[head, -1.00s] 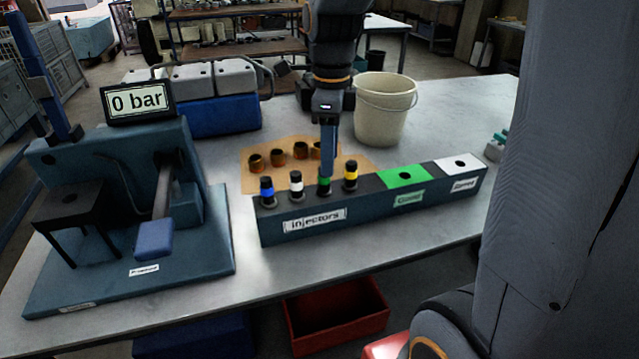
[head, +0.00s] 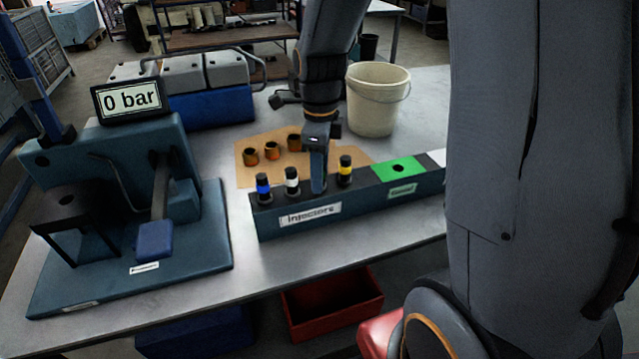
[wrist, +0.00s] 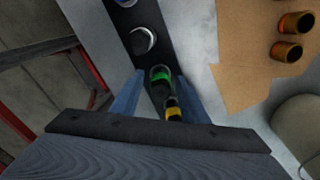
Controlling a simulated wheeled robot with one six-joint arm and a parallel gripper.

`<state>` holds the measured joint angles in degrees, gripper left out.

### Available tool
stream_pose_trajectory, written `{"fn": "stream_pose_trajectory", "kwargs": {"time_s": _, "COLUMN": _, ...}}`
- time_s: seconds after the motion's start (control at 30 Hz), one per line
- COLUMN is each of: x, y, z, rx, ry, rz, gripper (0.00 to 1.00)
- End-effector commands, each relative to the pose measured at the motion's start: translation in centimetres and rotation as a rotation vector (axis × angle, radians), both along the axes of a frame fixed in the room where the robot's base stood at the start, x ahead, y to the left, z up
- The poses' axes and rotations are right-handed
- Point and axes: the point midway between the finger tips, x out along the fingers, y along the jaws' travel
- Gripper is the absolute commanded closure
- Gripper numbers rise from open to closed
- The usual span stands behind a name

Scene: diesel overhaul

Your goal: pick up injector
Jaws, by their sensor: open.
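The injector rack (head: 335,212), a dark block labelled "Injectors", stands on the bench. In the head view it holds a blue-banded injector (head: 263,186), a white-banded one (head: 292,179) and a yellow-banded one (head: 345,172), all upright. The green-banded injector (wrist: 160,76) shows in the wrist view, between the fingers, but my finger hides it in the head view. My gripper (head: 318,188) is open and low over the rack, pointing down. In the wrist view my gripper (wrist: 157,88) has a finger on either side of the green-banded injector, with the yellow-banded one (wrist: 173,108) close by.
The rack's green section (head: 400,169) is to the right. Behind are a cardboard sheet (head: 247,179) with copper-coloured cups (head: 272,150) and a white bucket (head: 376,105). A test stand (head: 120,245) with a "0 bar" display (head: 130,98) fills the left. Bare bench lies between.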

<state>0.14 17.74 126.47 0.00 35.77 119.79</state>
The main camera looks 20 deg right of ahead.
Motion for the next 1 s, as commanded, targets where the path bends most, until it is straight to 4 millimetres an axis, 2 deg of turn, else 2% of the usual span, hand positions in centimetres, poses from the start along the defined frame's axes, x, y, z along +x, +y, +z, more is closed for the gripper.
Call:
{"fn": "stream_pose_trajectory", "kwargs": {"time_s": 0.23, "x": 0.00, "y": -0.10, "z": -0.10, "rx": 0.000, "ry": 0.000, "rz": -0.001, "gripper": 0.61}}
{"fn": "stream_pose_trajectory", "kwargs": {"time_s": 0.47, "x": 0.00, "y": -0.09, "z": -0.07, "rx": 0.000, "ry": 0.000, "rz": -0.001, "gripper": 1.00}}
{"fn": "stream_pose_trajectory", "kwargs": {"time_s": 0.83, "x": 0.04, "y": -0.08, "z": 0.04, "rx": 0.000, "ry": -0.001, "rz": -0.001, "gripper": 1.00}}
{"fn": "stream_pose_trajectory", "kwargs": {"time_s": 1.0, "x": 0.11, "y": -0.09, "z": 0.80, "rx": 0.000, "ry": -0.002, "rz": -0.001, "gripper": 1.00}}
